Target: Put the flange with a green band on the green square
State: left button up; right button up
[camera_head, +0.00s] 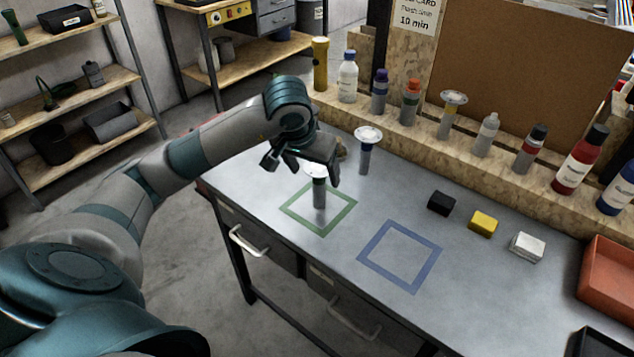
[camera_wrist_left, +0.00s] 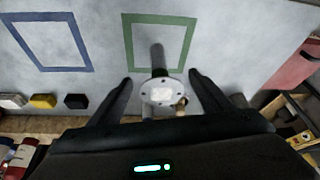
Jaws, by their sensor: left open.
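A flange (camera_head: 319,193) with a pale round plate on a grey stem stands upright inside the green square (camera_head: 345,215). A dark green band seems to show just under its plate. In the left wrist view its plate (camera_wrist_left: 160,92) lies between the two fingers, with a gap on each side. My left gripper (camera_head: 303,170) is open around the top of this flange and partly hides it. The green outline also shows in the left wrist view (camera_wrist_left: 190,40). My right gripper is in neither view.
A blue-banded flange (camera_head: 366,152) stands just behind my left gripper. A blue square (camera_head: 428,243) lies to the right, empty. Black (camera_head: 441,203), yellow (camera_head: 483,223) and white (camera_head: 527,246) blocks and a red bin (camera_head: 608,282) are farther right. Bottles line the back ledge.

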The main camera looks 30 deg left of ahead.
pick_arm(q)
jog(key=v, duration=0.3)
jog(key=shift+s+r, duration=0.1)
jog(key=shift+r, duration=0.2)
jog(key=shift+s+r+b, duration=0.2)
jog(key=shift+r+b, duration=0.1)
jog(key=shift+r, duration=0.2)
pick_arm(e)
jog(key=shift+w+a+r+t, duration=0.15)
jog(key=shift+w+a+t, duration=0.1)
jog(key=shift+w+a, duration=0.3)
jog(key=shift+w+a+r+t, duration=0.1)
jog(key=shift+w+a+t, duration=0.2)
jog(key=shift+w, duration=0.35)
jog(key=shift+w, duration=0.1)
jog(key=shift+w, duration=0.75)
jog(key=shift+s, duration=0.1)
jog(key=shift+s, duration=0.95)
